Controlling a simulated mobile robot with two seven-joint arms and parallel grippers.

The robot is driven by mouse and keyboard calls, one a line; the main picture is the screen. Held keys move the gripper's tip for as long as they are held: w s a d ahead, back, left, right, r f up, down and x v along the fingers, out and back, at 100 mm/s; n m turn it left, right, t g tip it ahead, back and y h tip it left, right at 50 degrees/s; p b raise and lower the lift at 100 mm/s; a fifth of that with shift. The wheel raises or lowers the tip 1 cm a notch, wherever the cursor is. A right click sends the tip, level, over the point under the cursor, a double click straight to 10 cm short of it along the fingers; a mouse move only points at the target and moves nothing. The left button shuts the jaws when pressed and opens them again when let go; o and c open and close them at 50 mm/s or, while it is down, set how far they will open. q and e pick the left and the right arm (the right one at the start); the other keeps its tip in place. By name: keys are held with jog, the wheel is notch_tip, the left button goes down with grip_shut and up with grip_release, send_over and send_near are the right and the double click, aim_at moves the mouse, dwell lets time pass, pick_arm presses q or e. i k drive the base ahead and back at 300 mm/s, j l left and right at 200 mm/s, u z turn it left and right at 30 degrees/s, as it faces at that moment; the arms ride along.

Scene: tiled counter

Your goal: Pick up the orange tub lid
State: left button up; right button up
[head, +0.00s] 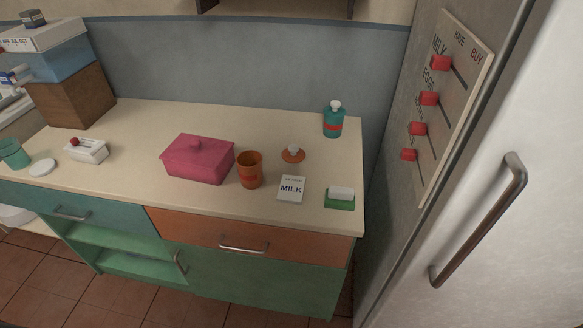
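Nothing covers the lid. Neither of my grippers shows in the head view.
On the counter (128,158) stand a pink lidded box (198,159), a milk card (291,188), a green-based block (340,197), a teal bottle (333,122) and a white box with a red knob (86,151). A fridge (480,230) stands right. The counter behind the lid is clear.

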aim_at(293, 154)
jog(key=k+z, duration=0.15)
jog(key=z, duration=0.25)
jog(key=j+z, duration=0.1)
jog(key=z, duration=1.9)
jog(key=k+j, duration=0.25)
jog(key=j, duration=0.15)
jog(key=k+j, duration=0.2)
jog(key=j, duration=0.2)
jog(key=k+j, duration=0.25)
jog(key=j, duration=0.15)
jog(key=k+j, duration=0.2)
jog(key=j, duration=0.2)
